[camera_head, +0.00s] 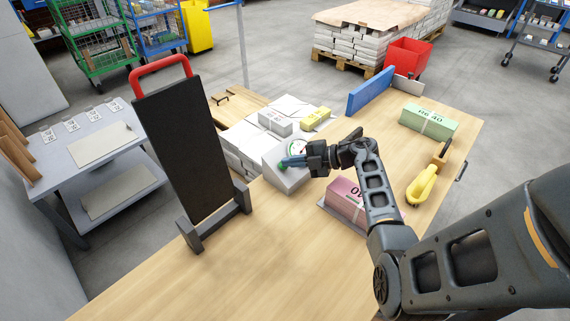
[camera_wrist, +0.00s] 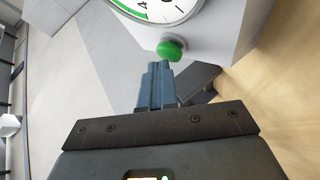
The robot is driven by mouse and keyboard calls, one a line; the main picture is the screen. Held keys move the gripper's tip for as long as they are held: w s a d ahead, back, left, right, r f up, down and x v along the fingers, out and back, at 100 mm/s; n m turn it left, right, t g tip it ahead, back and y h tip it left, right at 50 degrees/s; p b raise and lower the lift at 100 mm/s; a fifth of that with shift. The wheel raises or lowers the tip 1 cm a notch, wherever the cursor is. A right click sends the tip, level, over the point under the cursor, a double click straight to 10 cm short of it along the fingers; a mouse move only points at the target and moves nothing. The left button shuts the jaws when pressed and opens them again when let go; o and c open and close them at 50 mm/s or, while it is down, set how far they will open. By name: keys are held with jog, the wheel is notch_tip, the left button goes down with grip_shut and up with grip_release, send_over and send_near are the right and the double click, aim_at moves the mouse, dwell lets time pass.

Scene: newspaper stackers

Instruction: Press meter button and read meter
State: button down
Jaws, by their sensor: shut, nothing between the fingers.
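The meter (camera_head: 286,176) is a light grey box with a sloped face on the wooden table, left of my arm in the head view. Its round white dial with a green arc and dark numbers (camera_wrist: 165,8) is cut off by the top edge of the wrist view, and I cannot see a full reading. A green round button (camera_wrist: 171,49) sticks out just below the dial. My gripper (camera_head: 287,163) is shut, with its blue fingertips together and empty. In the wrist view the fingertips (camera_wrist: 156,68) are right at the button's lower edge; I cannot tell whether they touch it.
A black board with a red handle (camera_head: 187,150) stands left of the meter. White paper bundles (camera_head: 245,140) lie behind it. A pink bundle (camera_head: 345,196) is under my arm, and a yellow tape dispenser (camera_head: 422,184) lies right. The front left tabletop (camera_head: 240,275) is clear.

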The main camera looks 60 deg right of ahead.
dwell(0.3)
jog(key=shift+s+a+r+p, duration=0.15)
jog(key=shift+s+r+p, duration=0.3)
jog(key=shift+r+p, duration=0.5)
jog(key=shift+f, duration=0.1)
jog(key=r+p, duration=0.1)
jog(key=p, duration=0.1)
jog(key=s+r+p, duration=0.2)
jog(key=r+p, duration=0.1)
jog(key=shift+s+a+p, duration=0.2)
jog(key=shift+a+p, duration=0.1)
